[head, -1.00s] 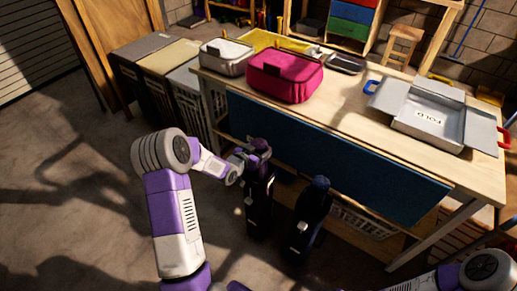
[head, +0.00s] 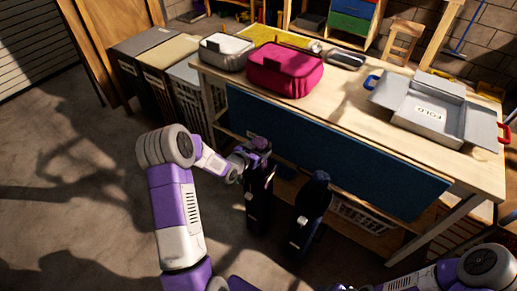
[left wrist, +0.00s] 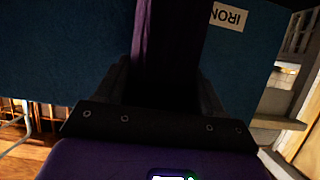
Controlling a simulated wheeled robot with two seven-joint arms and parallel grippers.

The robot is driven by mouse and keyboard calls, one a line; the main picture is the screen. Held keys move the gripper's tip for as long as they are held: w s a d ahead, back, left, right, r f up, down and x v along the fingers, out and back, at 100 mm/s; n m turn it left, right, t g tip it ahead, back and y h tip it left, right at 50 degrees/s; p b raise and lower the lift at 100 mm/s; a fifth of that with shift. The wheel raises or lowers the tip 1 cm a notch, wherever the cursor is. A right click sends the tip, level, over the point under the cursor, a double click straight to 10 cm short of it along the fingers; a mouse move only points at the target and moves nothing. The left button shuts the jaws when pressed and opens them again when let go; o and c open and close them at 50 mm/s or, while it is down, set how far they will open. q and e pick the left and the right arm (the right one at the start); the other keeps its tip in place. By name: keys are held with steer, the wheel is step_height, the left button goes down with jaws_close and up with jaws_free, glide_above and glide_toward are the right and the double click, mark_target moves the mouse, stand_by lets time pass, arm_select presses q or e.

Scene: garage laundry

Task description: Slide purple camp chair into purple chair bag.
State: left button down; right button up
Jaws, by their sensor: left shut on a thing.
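My left gripper (head: 257,156) is beside the workbench front, above the nearer-left of two dark upright bags. It is shut on a purple cloth thing, which looks like the purple camp chair; it shows as a dark purple strip (left wrist: 155,40) between the fingers in the left wrist view. The dark bag (head: 258,212) directly below the gripper, with a pale tag, seems to be the purple chair bag. Its mouth is hard to see in the shadow, so I cannot tell how far the chair is inside. My right arm enters at the lower right; its gripper is out of view.
A second dark bag (head: 305,222) with a blue top stands just to the right. The workbench (head: 350,105) has a blue panel (head: 330,150) at its front, close behind the gripper. A magenta case (head: 285,72) and grey folding box (head: 430,112) are on top. Floor at left is clear.

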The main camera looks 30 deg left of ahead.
arm_select(q)
steer(key=shift+w, duration=0.1)
steer(key=shift+c, duration=0.6)
jaws_free()
steer(key=shift+o, duration=0.4)
steer(key=shift+s+f, duration=0.2)
steer(key=shift+f, duration=0.1)
steer(key=p+v, duration=0.2)
steer(key=v, duration=0.5)
steer(key=shift+s+r, duration=0.15)
steer(key=shift+r, duration=0.2)
